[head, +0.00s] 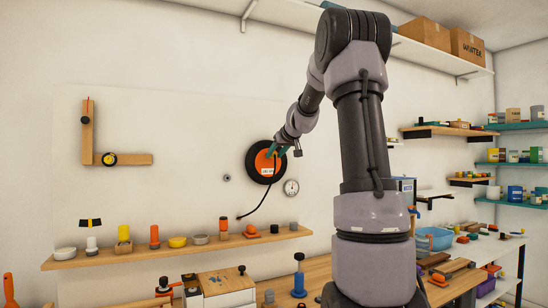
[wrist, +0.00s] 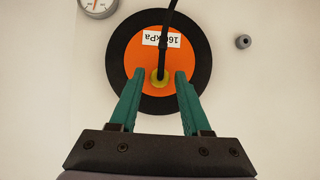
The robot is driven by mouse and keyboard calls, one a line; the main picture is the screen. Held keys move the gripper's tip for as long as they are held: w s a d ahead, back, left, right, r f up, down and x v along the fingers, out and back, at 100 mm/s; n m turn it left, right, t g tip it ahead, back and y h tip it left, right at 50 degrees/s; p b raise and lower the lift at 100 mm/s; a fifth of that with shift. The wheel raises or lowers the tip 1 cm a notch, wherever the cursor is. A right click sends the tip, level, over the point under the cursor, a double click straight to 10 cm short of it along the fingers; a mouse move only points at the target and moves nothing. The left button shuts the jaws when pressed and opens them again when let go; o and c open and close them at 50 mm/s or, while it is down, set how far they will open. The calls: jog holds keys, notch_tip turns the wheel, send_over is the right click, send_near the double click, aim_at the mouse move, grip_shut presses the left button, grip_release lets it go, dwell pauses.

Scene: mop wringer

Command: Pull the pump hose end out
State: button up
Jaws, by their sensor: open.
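A round orange disc with a black rim (head: 267,162) is mounted on the white wall; it fills the middle of the wrist view (wrist: 125,50). A black hose (wrist: 167,30) ends at a yellow fitting (wrist: 160,78) on the disc. In the head view the hose (head: 262,199) hangs down from the disc to the lower left. My gripper (wrist: 160,76) is open, with its teal fingertips on either side of the fitting and gaps showing. In the head view my gripper (head: 277,151) is in front of the disc, partly hiding it. How near the tips are to the disc is hard to tell.
A dial gauge (head: 291,187) and a small grey knob (head: 227,178) are on the wall beside the disc. A wooden shelf (head: 140,254) with several small items runs below. A cluttered workbench (head: 315,272) stands under it.

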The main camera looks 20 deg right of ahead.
grip_shut()
jog(key=shift+s, duration=0.1)
jog(key=shift+s+d, duration=0.1)
jog(key=shift+s, duration=2.1)
